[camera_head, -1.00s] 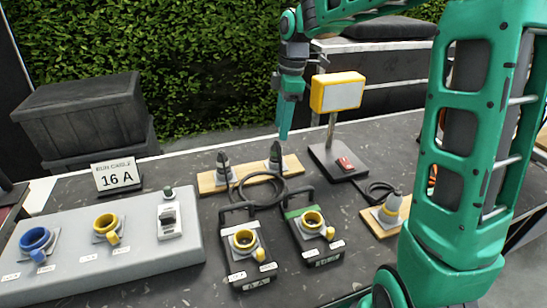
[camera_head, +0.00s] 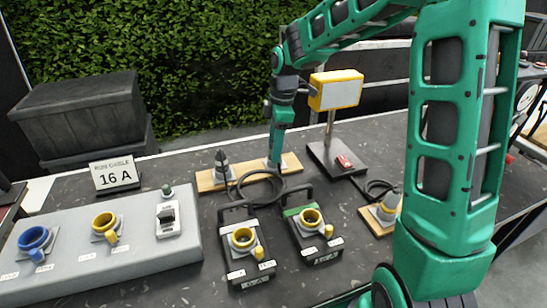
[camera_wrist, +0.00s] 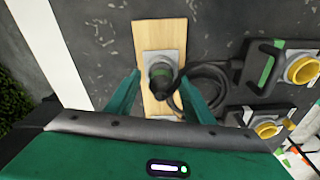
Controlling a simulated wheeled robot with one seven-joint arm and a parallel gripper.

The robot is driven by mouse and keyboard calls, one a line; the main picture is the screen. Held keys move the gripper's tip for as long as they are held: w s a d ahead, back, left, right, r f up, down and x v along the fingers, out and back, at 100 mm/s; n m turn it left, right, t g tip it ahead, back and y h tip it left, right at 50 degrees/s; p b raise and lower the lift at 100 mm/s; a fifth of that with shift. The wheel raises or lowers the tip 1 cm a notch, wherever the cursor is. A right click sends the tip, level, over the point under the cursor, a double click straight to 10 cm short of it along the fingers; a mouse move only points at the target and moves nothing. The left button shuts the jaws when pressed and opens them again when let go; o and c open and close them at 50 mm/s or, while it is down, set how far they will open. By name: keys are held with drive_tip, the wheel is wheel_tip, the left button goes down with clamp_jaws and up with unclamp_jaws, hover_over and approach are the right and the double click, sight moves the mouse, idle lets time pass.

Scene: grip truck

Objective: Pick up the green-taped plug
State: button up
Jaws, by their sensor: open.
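The green-taped plug (camera_wrist: 160,76) is a dark grey plug standing on a pale square plate on a wooden board (camera_wrist: 148,28). In the wrist view it sits between the two fingers of my gripper (camera_wrist: 160,88), with a visible gap on each side. The fingers are open and point down at it. In the head view my gripper (camera_head: 274,160) is over the right end of the wooden board (camera_head: 207,184) and largely hides the plug. Its tape is hard to make out now. A black cable (camera_wrist: 210,76) curls away from the plug.
A second grey plug (camera_head: 222,165) stands on the board's left end. Two black socket boxes are in front, one with a green stripe (camera_head: 297,211). A yellow-framed lamp (camera_head: 337,91) on a post stands close to the right.

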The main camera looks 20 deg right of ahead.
drive_tip(key=c, duration=1)
drive_tip(key=shift+c, duration=0.2)
drive_tip(key=shift+r, duration=0.2)
drive_tip(key=shift+r, duration=0.25)
wheel_tip(320, 180, up, 3)
drive_tip(key=shift+r, duration=0.15)
drive_tip(key=s+a+r, duration=0.3)
drive_tip(key=a+r, duration=0.4)
drive_tip(key=a, duration=0.4)
wheel_tip(320, 180, up, 7)
drive_tip(key=shift+a, duration=0.15)
